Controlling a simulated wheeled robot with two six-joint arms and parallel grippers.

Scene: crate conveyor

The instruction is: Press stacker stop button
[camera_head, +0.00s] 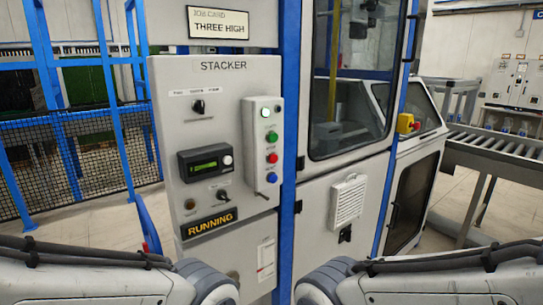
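The grey stacker panel (225,80), headed STACKER, stands in front of me. A pale push-button box (253,150) is mounted on its right side. It carries a lit whitish-green lamp or button (265,113) at the top, a green button (271,136), a red button (272,158) and a blue button (271,178) at the bottom. The button labels are too small to read. A RUNNING sign (209,223) shows yellow letters on black low on the panel. Both my arms reach in along the bottom edge, apart from the panel. Neither gripper is in view.
The panel also has a black selector knob (199,106), a small green display (206,163) and a lower switch (222,195). A JOB CARD sign reading THREE HIGH (218,24) hangs above. Blue fencing (87,115) stands left; a roller conveyor (490,143) is right.

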